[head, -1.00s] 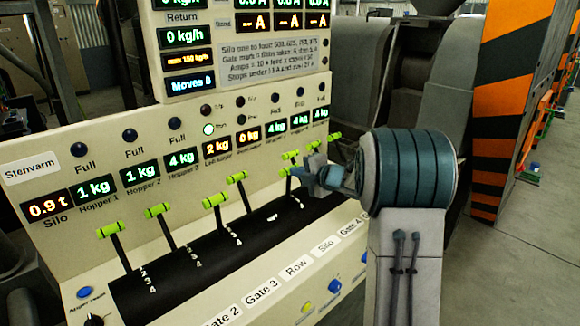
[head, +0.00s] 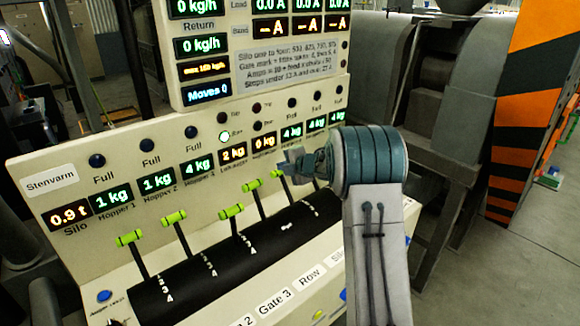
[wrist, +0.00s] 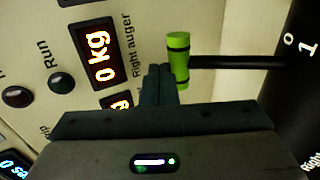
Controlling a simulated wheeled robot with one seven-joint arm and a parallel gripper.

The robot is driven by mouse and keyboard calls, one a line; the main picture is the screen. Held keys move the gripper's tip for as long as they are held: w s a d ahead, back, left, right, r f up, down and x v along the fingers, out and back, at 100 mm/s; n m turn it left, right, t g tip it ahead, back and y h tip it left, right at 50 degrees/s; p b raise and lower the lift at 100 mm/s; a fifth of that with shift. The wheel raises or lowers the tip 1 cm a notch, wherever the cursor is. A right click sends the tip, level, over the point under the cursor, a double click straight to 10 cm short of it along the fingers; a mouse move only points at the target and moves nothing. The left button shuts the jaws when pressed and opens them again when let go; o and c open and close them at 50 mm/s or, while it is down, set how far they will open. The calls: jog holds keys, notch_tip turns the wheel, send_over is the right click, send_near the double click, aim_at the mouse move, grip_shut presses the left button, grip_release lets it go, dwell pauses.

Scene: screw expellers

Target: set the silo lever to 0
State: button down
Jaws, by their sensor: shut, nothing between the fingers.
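A row of levers with green handles rises from a black slotted strip (head: 210,262) on the panel. The Silo label (head: 338,255) is partly covered by my arm. The lever (head: 277,173) closest to my gripper seems to line up with it, but I cannot tell surely. My gripper (head: 286,161) is at that lever's upper end. In the wrist view, my gripper (wrist: 160,82) is shut and empty, its tips right beside a green handle (wrist: 178,60); I cannot tell whether they touch. That lever's black rod runs toward the 0 and 1 marks. Its exact setting is unclear.
Other green-handled levers (head: 232,212) stand to the left of my gripper, close together. The upright cream panel (head: 120,160) with displays and lamps is close behind the levers. Levers farther right are hidden by my arm. Grey machinery (head: 440,110) stands to the right.

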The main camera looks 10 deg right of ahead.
jog(key=shift+w+a+f, duration=0.2)
jog(key=shift+w+f, duration=0.05)
jog(key=shift+w, duration=0.25)
jog(key=shift+d, duration=0.1)
jog(key=shift+s+r+p, duration=0.15)
jog(key=shift+r+p, duration=0.25)
jog(key=shift+r, duration=0.15)
jog(key=s+d+r+m+t+h, duration=0.1)
jog(key=s+d+r+m+h, duration=0.15)
jog(key=s+r, duration=0.4)
jog(key=s+d+r+m+t+h, duration=0.1)
jog(key=s+d+r+m, duration=0.2)
jog(key=r, duration=0.7)
jog(key=s+d+r+m+g+h, duration=0.1)
jog(key=s+m+h, duration=0.4)
jog(key=s+m, duration=0.4)
jog(key=s+a+f+m+g+y, duration=0.1)
jog(key=s+a+f+m+g, duration=0.1)
jog(key=s, duration=0.8)
jog(key=s+a+f+m+g, duration=0.3)
jog(key=s+f+m, duration=0.1)
jog(key=s, duration=0.6)
jog(key=s+a+f+m+g+y, duration=0.1)
jog(key=s+a+f+m+g, duration=0.2)
jog(key=s, duration=0.7)
notch_tip(320, 180, down, 2)
jog(key=shift+a+f+g+y, duration=0.1)
jog(key=shift+a+g+y, duration=0.1)
jog(key=shift+g+y, duration=0.15)
